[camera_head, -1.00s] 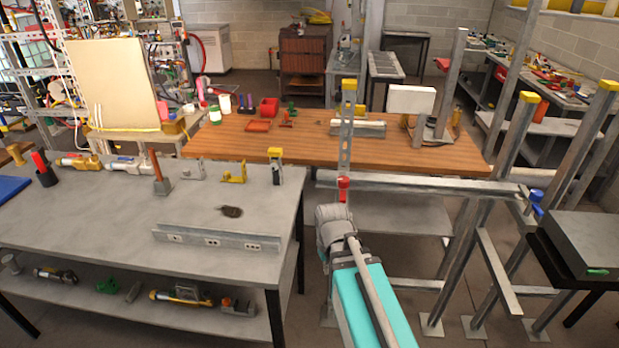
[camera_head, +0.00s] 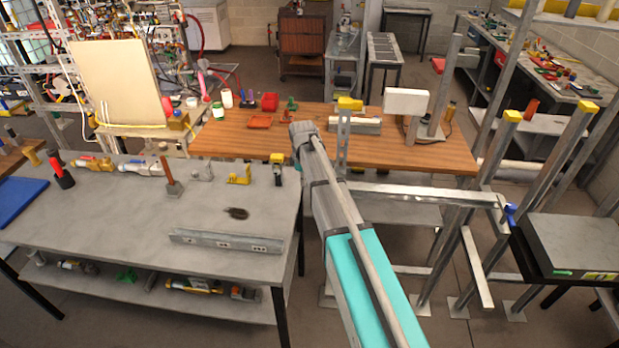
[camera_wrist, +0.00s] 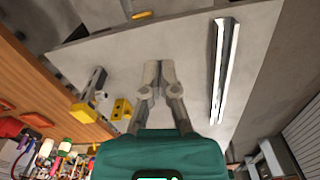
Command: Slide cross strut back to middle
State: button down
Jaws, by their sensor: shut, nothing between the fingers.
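The cross strut (camera_head: 420,196) is a grey horizontal metal bar in the head view, right of my arm. Its right end meets a blue knob (camera_head: 511,214) near a slanted post. Its left end runs behind my arm beside an upright perforated post (camera_head: 343,145) with a yellow cap. I cannot make out the strut in the wrist view. My gripper (camera_wrist: 158,68) shows in the wrist view with its fingers together and empty, over the grey bench top. In the head view my arm hides the gripper.
The grey workbench (camera_head: 110,220) stands left of my arm, with a metal channel (camera_head: 226,242) and a yellow bracket (camera_head: 239,176) on it. A wooden table (camera_head: 240,142) stands behind. A dark-legged stand with a grey top (camera_head: 575,245) is at the right. Slanted posts crowd the right side.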

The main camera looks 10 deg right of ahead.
jog(key=w+r, duration=0.1)
jog(key=w+r+n+p, duration=0.2)
jog(key=w, duration=0.1)
jog(key=shift+a, duration=0.35)
jog(key=shift+f, duration=0.15)
jog(key=s+d+f+b, duration=0.1)
jog(key=d+f+b, duration=0.3)
jog(key=f+b, duration=0.5)
jog(key=shift+f+b, duration=0.3)
jog(key=shift+b, duration=0.25)
dwell(0.6)
jog(key=shift+s+a, duration=0.15)
